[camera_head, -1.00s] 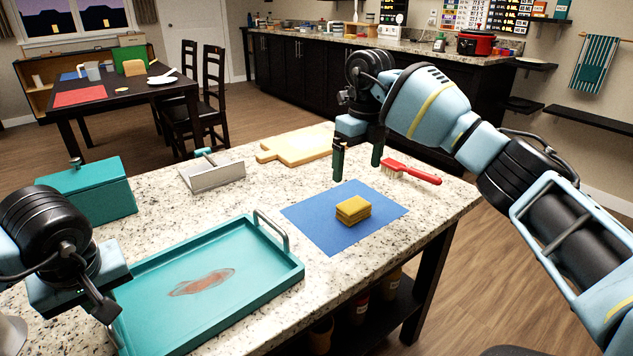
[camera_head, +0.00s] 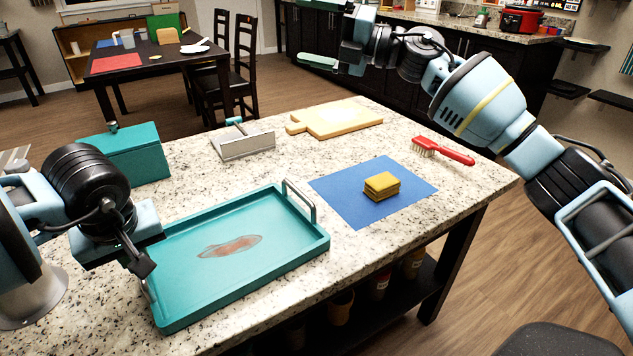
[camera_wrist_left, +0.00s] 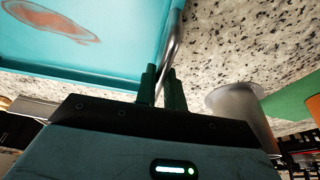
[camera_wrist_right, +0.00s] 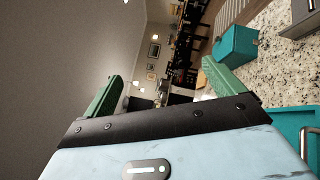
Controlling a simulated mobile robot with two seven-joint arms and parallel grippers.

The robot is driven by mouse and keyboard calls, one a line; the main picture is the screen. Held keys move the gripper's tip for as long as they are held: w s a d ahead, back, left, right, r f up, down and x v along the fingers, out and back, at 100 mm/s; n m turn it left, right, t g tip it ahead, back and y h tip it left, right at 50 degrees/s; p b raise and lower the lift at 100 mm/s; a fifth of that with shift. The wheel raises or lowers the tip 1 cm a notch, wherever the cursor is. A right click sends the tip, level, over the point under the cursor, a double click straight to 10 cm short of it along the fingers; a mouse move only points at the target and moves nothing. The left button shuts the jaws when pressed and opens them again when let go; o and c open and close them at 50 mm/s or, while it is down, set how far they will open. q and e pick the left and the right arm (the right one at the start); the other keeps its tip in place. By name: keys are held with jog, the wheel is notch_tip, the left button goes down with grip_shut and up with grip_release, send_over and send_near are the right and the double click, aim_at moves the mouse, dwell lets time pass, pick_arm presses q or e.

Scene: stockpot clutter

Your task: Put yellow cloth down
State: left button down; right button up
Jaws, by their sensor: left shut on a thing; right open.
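The yellow cloth (camera_head: 381,186), folded into a small block, lies on the blue mat (camera_head: 336,200) on the counter. My right gripper (camera_head: 325,38) is raised well above and behind the cloth, apart from it. Its green fingers are wide apart and empty in the right wrist view (camera_wrist_right: 165,88). My left gripper (camera_head: 146,278) is at the near left end of the teal tray (camera_head: 318,248). In the left wrist view its fingers (camera_wrist_left: 160,82) are shut on the tray's metal handle (camera_wrist_left: 174,42). The tray rests on the counter with a reddish-brown stain (camera_head: 229,247) on its floor.
A red brush (camera_head: 443,151) lies right of the mat near the counter's edge. A cutting board (camera_head: 335,119), a grey dustpan-like item (camera_head: 245,145) and a teal box (camera_head: 135,154) stand along the back. A metal pot-like object (camera_wrist_left: 240,108) is near my left gripper.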

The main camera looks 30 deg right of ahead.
jog(key=w+d+r+m+t+h, duration=0.1)
jog(key=d+r+m+t+h, duration=0.3)
jog(key=d+m+t+h, duration=0.9)
jog(key=m+g, duration=1.8)
jog(key=g, duration=0.5)
send_near(384, 180)
jog(key=shift+h, duration=0.3)
jog(key=shift+a+x, duration=0.15)
jog(key=shift+x, duration=2.5)
jog(key=shift+a+x, duration=0.1)
jog(key=shift+x, duration=2.6)
jog(key=shift+w+r, duration=0.1)
